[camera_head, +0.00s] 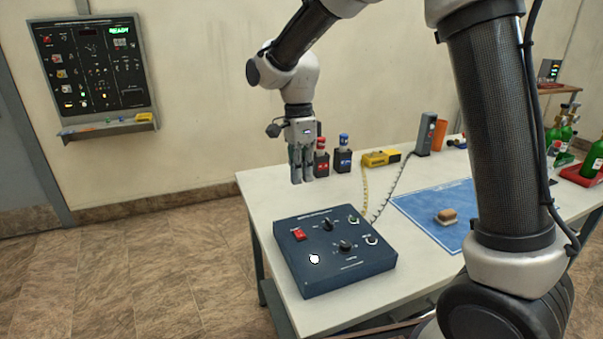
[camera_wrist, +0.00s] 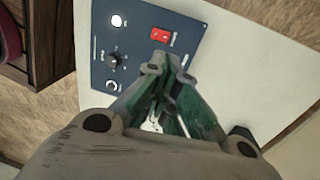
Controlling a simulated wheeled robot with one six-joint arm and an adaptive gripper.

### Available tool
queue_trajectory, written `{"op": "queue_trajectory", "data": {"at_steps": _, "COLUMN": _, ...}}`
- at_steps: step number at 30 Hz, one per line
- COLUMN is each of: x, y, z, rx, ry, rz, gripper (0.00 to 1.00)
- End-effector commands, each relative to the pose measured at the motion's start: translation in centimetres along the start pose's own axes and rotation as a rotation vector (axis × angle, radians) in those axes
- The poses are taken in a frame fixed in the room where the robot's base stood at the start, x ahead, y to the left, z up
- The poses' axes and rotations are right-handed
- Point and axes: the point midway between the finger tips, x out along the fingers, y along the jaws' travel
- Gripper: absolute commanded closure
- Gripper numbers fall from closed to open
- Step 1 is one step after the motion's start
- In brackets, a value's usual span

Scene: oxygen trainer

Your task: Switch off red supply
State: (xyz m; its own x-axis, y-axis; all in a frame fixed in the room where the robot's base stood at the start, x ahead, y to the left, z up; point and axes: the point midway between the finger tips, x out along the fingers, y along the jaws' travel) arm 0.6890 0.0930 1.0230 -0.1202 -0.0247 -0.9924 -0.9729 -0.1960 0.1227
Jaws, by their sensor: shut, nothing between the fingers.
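A dark blue control box (camera_head: 345,277) sits on the near left part of the white table. A red rocker switch (camera_head: 299,234) is at the upper left of its top face; it also shows in the wrist view (camera_wrist: 160,35). The box also carries two black knobs (camera_head: 346,245), a white round button or lamp (camera_head: 314,259) and two sockets with cables. My gripper (camera_head: 302,181) is shut and empty, pointing down above the table behind the box, apart from the switch. In the wrist view its fingertips (camera_wrist: 168,65) appear just below the red switch. I cannot read the switch position.
Red and blue capped units (camera_head: 343,158) stand behind my gripper, with a yellow device (camera_head: 380,158) and a grey upright device (camera_head: 425,135) to the right. A blue mat (camera_head: 425,212) bears a tan block. Green bottles (camera_head: 592,160) stand far right. A panel (camera_head: 95,65) hangs on the wall.

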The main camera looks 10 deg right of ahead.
Motion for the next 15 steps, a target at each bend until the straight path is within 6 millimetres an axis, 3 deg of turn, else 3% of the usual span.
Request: {"op": "queue_trajectory", "data": {"at_steps": 15, "x": -0.2, "y": 1.4, "z": -0.1, "rx": 0.000, "ry": 0.000, "rz": -0.002, "gripper": 1.00}}
